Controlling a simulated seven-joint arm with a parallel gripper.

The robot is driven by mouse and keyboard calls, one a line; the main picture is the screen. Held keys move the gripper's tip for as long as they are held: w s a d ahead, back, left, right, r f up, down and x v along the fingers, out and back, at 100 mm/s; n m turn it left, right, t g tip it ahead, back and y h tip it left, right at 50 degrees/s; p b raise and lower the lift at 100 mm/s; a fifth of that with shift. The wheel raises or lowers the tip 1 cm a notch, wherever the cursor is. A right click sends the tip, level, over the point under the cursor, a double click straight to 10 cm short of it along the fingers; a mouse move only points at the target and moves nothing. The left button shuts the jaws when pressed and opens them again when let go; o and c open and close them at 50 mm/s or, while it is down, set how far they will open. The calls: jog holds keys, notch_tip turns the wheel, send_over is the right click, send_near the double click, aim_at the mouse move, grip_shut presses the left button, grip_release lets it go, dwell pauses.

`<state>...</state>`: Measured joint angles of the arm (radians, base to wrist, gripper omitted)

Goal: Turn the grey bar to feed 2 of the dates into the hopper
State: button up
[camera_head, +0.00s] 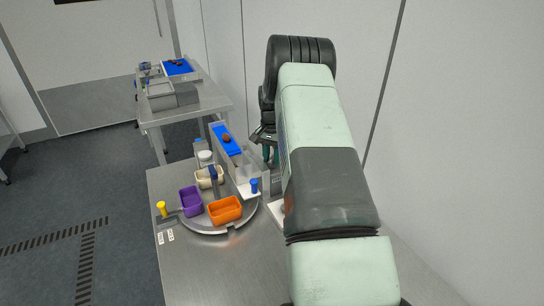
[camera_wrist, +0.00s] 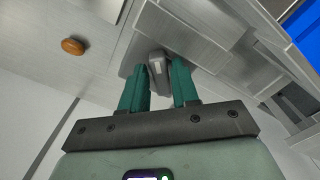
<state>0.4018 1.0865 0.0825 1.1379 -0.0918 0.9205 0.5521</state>
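The grey bar (camera_wrist: 158,72) shows in the wrist view, between the two green fingers of my gripper (camera_wrist: 160,82). The fingers stand only a bar's width apart and appear shut on it. In the head view my gripper (camera_head: 268,152) is behind the feeder, partly hidden by my arm; the bar cannot be made out there. A brown date (camera_head: 226,139) lies on the blue strip (camera_head: 222,131) of the feeder. In the wrist view one brown date (camera_wrist: 73,46) shows on a pale metal surface. The clear-walled hopper (camera_head: 243,172) stands at the feeder's near end; its contents are unclear.
A round turntable (camera_head: 206,228) carries a purple tray (camera_head: 190,203), an orange tray (camera_head: 226,211) and a cream tray (camera_head: 207,177). A yellow knob (camera_head: 162,207) and a blue knob (camera_head: 254,185) stand nearby. The front of the metal table (camera_head: 222,275) is clear. A second table stands behind.

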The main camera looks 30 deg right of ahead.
grip_shut()
jog(key=shift+d+n, duration=0.1)
jog(key=shift+n, duration=2.9)
jog(key=shift+s, duration=0.1)
grip_release()
notch_tip(320, 180, up, 11)
